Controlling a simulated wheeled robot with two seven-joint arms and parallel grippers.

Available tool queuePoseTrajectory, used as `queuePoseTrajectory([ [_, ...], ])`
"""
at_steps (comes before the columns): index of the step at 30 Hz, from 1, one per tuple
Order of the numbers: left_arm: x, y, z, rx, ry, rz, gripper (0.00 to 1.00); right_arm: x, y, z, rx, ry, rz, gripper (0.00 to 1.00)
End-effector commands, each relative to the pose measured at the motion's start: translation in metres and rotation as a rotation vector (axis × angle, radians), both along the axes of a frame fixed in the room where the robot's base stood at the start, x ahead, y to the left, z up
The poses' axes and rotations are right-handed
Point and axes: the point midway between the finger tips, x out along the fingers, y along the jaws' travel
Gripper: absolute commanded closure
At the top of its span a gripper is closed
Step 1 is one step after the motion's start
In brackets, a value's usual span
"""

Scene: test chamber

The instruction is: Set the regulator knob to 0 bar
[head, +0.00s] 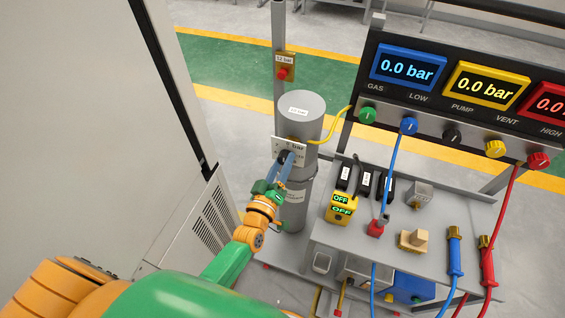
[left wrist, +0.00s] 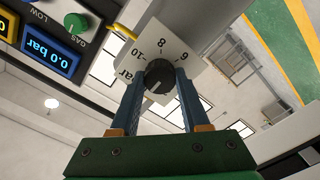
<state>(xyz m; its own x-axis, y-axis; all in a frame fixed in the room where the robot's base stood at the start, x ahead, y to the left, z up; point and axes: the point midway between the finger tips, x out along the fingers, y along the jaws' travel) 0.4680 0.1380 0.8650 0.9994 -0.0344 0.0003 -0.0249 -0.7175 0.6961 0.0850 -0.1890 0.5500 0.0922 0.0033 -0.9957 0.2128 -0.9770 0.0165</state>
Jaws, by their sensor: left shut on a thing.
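The regulator knob (left wrist: 159,76) is a dark round knob on a white dial plate (left wrist: 178,47). The plate shows 10, 8, 6 and part of the word bar; the rest is hidden or out of view. A light mark on the knob points down toward my gripper, and I cannot tell its number. In the head view the dial plate (head: 298,149) sits on the front of a grey cylinder (head: 302,104). My left gripper (head: 287,163) is shut on the knob, with its two blue fingers (left wrist: 157,95) on either side. My right gripper is not in view.
A panel with blue (head: 407,68) and yellow (head: 486,86) displays reading 0.0 bar stands at the right; a red one is cut off. A yellow hose (head: 334,127) runs to the cylinder. A cart (head: 335,240) holds several items. A pale cabinet (head: 90,120) stands left.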

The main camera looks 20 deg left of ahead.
Motion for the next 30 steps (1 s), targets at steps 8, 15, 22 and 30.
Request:
queuePoseTrajectory([
  [8, 0.0, 0.0, 0.001, 0.001, -0.002, 0.001, 0.24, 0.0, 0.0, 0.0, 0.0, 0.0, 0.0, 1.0],
  [15, -0.009, 0.0, 0.0, 0.0, 0.001, 0.001, 0.24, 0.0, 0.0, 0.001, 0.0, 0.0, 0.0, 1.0],
  [22, -0.057, 0.002, -0.001, 0.0, 0.002, 0.001, 0.24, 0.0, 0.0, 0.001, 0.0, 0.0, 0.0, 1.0],
  [30, -0.071, 0.003, 0.0, 0.001, -0.002, 0.001, 0.24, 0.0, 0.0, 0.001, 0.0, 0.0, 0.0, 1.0],
])
